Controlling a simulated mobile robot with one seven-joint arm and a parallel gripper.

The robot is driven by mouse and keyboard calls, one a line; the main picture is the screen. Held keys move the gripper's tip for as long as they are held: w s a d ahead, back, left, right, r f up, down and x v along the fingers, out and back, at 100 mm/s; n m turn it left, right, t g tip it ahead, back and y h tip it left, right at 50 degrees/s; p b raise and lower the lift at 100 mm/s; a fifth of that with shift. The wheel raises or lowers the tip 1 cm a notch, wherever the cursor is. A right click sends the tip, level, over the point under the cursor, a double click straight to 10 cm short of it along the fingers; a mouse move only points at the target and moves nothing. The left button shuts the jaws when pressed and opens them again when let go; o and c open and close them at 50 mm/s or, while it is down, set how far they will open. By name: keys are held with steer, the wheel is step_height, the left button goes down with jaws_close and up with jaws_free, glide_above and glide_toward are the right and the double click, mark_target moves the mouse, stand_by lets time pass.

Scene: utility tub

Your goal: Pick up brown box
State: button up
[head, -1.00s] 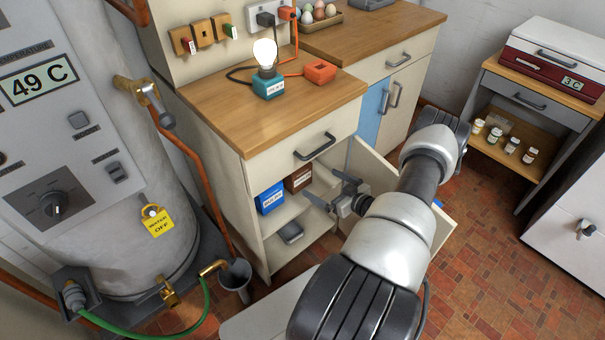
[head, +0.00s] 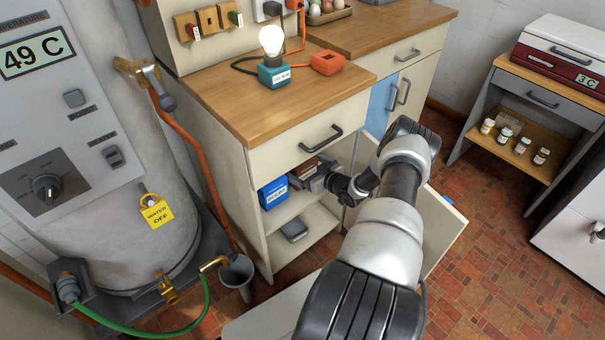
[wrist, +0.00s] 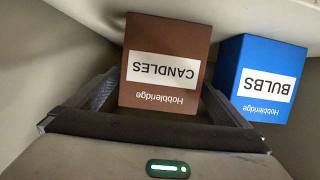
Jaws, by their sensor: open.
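The brown box (head: 303,170), labelled CANDLES, stands on the upper shelf inside the open cabinet. In the wrist view the brown box (wrist: 166,60) appears upside down. My gripper (head: 316,181) reaches into the cabinet in front of the brown box. In the wrist view my gripper (wrist: 160,90) is open, with one finger on each side of the lower-pictured part of the box. I cannot tell whether either finger touches it. The fingertips are partly hidden by the box. In the head view my gripper covers part of the box.
A blue box (head: 273,193) labelled BULBS stands close beside the brown box; it also shows in the wrist view (wrist: 262,80). The open cabinet door (head: 440,225) is right of my arm. A grey item (head: 294,230) lies on the lower shelf. The wooden counter (head: 235,95) is above.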

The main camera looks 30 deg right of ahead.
steer(key=shift+w, duration=0.2)
steer(key=c, duration=1.1)
steer(key=shift+c, duration=0.9)
steer(key=shift+r, duration=0.1)
